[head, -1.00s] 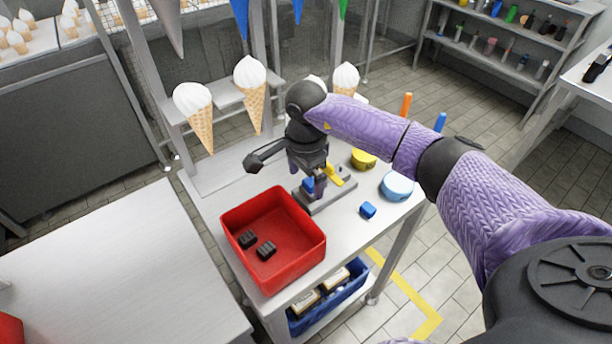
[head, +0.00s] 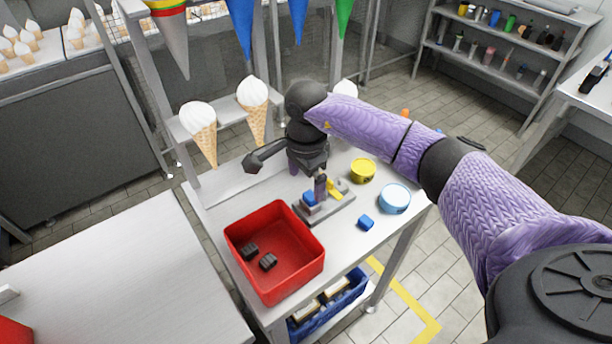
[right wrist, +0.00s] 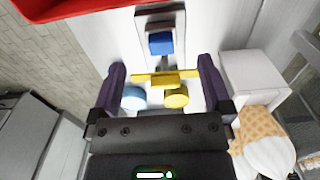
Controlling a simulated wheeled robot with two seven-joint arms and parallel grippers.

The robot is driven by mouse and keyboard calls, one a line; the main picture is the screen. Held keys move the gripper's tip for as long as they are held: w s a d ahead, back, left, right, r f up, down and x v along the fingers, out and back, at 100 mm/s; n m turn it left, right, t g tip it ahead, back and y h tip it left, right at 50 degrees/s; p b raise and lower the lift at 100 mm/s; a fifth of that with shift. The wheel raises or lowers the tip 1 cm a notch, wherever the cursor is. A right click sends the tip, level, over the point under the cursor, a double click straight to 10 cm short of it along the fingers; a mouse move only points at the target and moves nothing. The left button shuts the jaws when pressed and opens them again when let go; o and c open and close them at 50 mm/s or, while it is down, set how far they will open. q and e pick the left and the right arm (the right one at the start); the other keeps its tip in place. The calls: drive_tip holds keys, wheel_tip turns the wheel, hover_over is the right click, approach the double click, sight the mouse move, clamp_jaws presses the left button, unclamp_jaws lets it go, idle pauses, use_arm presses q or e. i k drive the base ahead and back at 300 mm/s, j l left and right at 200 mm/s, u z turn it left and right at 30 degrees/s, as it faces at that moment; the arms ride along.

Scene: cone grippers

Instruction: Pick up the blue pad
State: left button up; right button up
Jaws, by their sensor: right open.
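A blue pad (head: 309,199) sits on a grey fixture (head: 335,210) on the metal table, beside a yellow piece (head: 335,189). In the right wrist view the blue pad (right wrist: 160,44) lies on the grey fixture, beyond the fingertips. My right gripper (head: 308,180) is over the back of the fixture, with one purple finger partly in front of it. In the right wrist view my right gripper (right wrist: 161,76) is open, with nothing held between its fingers. A second blue block (head: 366,223) lies on the table right of the fixture. My left gripper is not in view.
A red bin (head: 313,262) with black blocks stands left of the fixture. A yellow tin (head: 362,170) and a light blue tin (head: 394,198) stand to its right. Ice-cream cones (head: 203,135) rise behind. A blue crate (head: 345,300) is on the lower shelf.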

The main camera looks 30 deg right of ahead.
sight(365, 222)
drive_tip(key=k, duration=1)
